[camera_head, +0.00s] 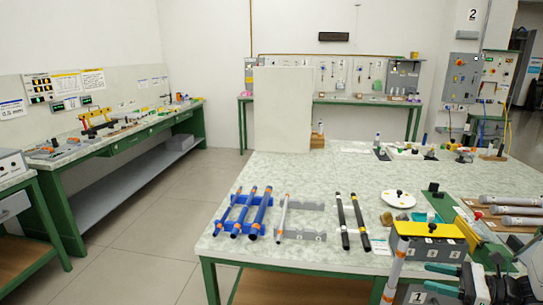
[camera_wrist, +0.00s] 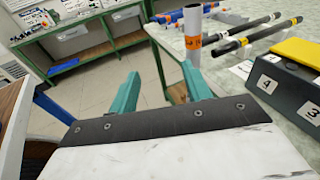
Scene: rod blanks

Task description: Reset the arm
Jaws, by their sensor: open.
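My gripper (camera_wrist: 162,92) is open in the wrist view, with its two teal fingers apart and nothing visible between them. In the head view my gripper shows at the lower right corner, beside the table's front edge; its teal finger is partly visible. A grey rod with an orange band (camera_wrist: 192,40) stands upright just beyond the right finger in the wrist view; I cannot tell whether they touch. A dark block with a yellow top (camera_head: 430,232) and number labels sits close by on the table; it also shows at the right of the wrist view (camera_wrist: 290,95).
Blue rods (camera_head: 252,208), a grey rod (camera_head: 283,215) and two black rods (camera_head: 352,222) lie on the table (camera_head: 300,175). A white plate (camera_head: 398,198) is behind the block. Grey cylinders (camera_head: 512,211) lie at the right. The floor (camera_head: 165,235) on the left is clear.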

